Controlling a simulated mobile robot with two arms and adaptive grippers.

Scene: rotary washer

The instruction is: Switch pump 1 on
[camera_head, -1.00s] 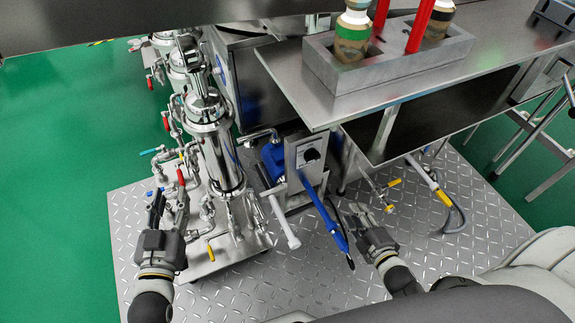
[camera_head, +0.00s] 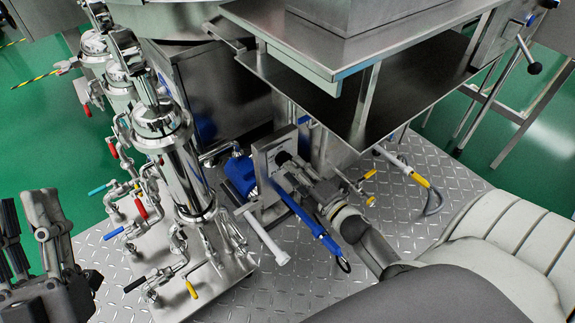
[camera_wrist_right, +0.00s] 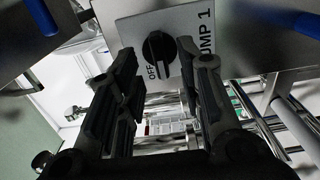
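The pump 1 switch is a black rotary knob (camera_wrist_right: 158,47) on a steel plate (camera_wrist_right: 205,22) marked "OFF" and "PUMP 1" in the right wrist view. The plate also shows in the head view (camera_head: 262,160), with the knob (camera_head: 283,158) partly behind my gripper. My right gripper (camera_head: 287,172) is at the front of the plate, close to the knob. In the right wrist view its fingers (camera_wrist_right: 158,60) are apart, with the knob between and just beyond their tips; contact cannot be told. My left gripper (camera_head: 25,225) is at the left edge, fingers apart and empty.
A blue pump (camera_head: 240,172) sits left of the switch plate. Steel filter housings with pipes and coloured valve handles (camera_head: 185,180) stand farther left. A steel table (camera_head: 300,60) overhangs behind the plate. A blue-handled tool (camera_head: 310,220) hangs just below my right gripper.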

